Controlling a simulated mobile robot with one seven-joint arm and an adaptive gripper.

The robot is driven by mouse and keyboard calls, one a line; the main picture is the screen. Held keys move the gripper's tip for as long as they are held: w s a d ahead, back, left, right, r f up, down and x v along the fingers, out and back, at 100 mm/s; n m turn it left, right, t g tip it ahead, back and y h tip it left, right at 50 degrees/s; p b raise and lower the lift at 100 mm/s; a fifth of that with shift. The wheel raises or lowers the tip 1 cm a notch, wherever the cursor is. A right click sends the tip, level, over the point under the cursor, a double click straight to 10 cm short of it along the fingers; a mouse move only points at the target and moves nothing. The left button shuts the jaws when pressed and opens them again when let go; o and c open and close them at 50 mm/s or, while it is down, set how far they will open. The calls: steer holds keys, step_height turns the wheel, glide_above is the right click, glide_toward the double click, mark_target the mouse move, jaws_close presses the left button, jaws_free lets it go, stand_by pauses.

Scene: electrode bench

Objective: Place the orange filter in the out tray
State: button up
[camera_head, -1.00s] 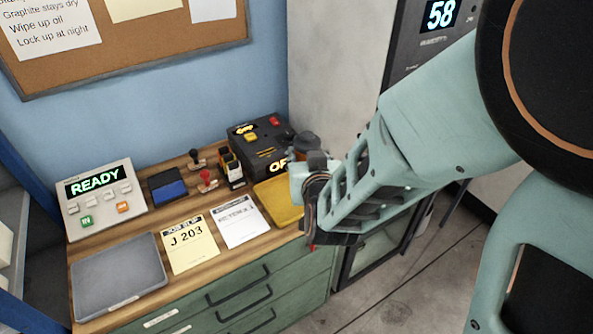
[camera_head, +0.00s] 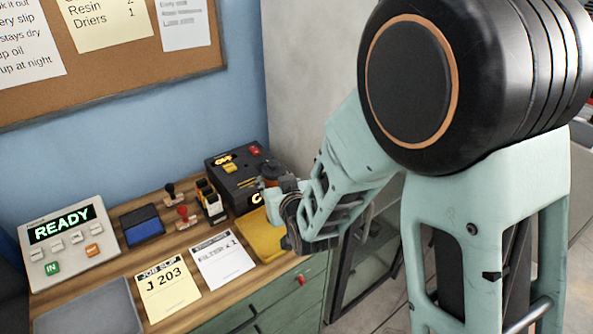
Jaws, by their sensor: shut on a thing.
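My gripper (camera_head: 273,188) is at the right end of the wooden bench, over or beside the back right of a yellow tray (camera_head: 258,237) and in front of a black box. It is seen mostly from behind. A small dark brown-orange round thing (camera_head: 271,168) shows at its fingertips; it appears to be the orange filter, held between the jaws, partly hidden by the fingers. A flat grey tray (camera_head: 88,312) lies at the front left of the bench, cut by the picture's bottom edge. I cannot read which tray is the out tray.
A READY panel (camera_head: 66,240), a blue pad (camera_head: 142,224), stamps (camera_head: 184,214) and the black box (camera_head: 232,180) line the back. Two paper slips (camera_head: 168,289) lie in front. My arm hides part of the cabinet at right.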

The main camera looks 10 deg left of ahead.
steer(key=shift+w+d+f+b, duration=0.25)
steer(key=shift+w+f+b, duration=0.1)
steer(key=shift+w+f, duration=0.75)
steer(key=shift+f+b, duration=0.35)
steer(key=shift+f, duration=1.2)
steer(key=shift+f, duration=0.15)
steer(key=o, duration=1.5)
steer(key=shift+s, duration=0.1)
